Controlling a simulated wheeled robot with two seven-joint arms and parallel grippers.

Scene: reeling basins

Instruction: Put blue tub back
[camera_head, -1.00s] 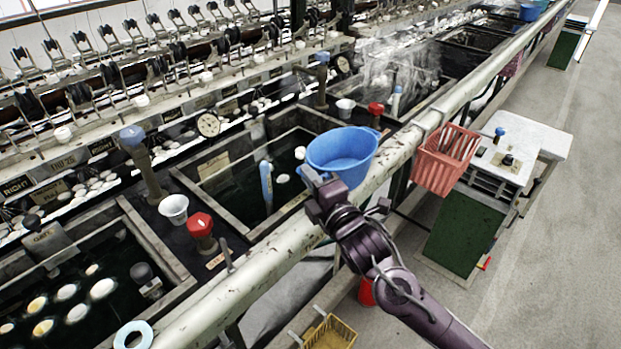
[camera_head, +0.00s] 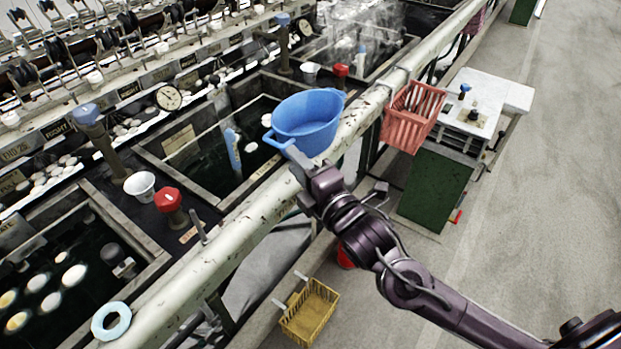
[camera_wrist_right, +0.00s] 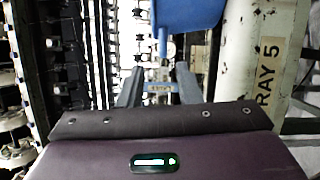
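The blue tub (camera_head: 306,118) sits upright against the inner side of the long pale rail, by the corner of a dark water basin. A loop handle shows at its left side. My right gripper (camera_head: 300,158) is just in front of the tub's near side, over the rail. In the right wrist view its two fingers (camera_wrist_right: 158,85) stand apart with nothing seen between them, and the blue tub (camera_wrist_right: 188,14) shows beyond and above them. Whether a finger touches the tub cannot be told. My left gripper is not in view.
The worn rail (camera_head: 240,235) runs diagonally beneath my gripper. A red basket (camera_head: 412,118) hangs on its outer side, by a white-topped table (camera_head: 478,105). Open floor is at right.

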